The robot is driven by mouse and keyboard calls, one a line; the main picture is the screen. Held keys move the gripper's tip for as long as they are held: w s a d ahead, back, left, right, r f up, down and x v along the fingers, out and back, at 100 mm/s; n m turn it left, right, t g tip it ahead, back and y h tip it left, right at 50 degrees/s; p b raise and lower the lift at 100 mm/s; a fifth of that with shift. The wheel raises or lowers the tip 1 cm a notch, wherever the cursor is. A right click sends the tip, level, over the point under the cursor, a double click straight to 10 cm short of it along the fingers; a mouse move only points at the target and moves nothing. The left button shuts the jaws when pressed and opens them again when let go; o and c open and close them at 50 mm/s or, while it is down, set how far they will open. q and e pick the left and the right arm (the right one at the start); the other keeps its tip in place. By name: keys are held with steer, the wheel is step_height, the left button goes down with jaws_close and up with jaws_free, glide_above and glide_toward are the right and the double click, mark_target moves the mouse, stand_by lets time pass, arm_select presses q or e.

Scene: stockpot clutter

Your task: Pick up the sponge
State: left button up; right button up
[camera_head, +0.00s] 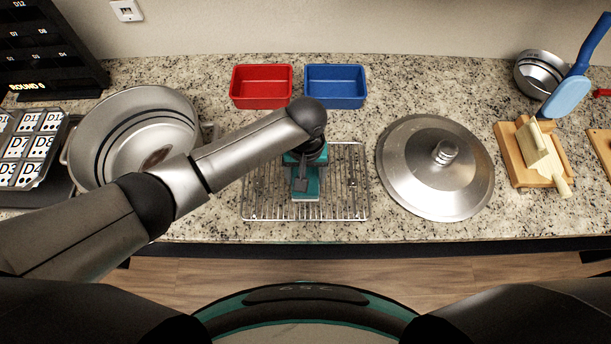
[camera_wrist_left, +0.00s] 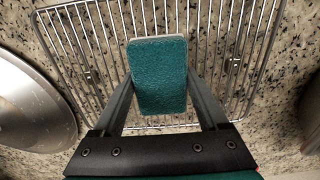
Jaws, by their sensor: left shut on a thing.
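The sponge (camera_wrist_left: 158,75) is a teal rectangular block with a pale underside. In the left wrist view it sits between the two fingers of my left gripper (camera_wrist_left: 160,92). In the head view my left gripper (camera_head: 305,188) points down over the wire rack, shut on the sponge (camera_head: 306,192), which is partly hidden by the gripper. The wire rack (camera_head: 347,190) lies on the counter beneath it. I cannot tell whether the sponge touches the rack. My right gripper is not in view.
A large pot (camera_head: 104,108) stands left of the rack. A metal lid (camera_head: 420,190) lies to its right. A red tray (camera_head: 262,103) and a blue tray (camera_head: 335,101) sit behind it. A wooden board (camera_head: 512,157) with a pale wooden tool is farther right.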

arm_select(q)
steer(key=shift+c, duration=0.5)
steer(key=shift+r, duration=0.1)
steer(key=shift+r, duration=0.2)
step_height(320, 180, up, 20)
steer(key=p, duration=0.4)
steer(key=shift+f, duration=0.25)
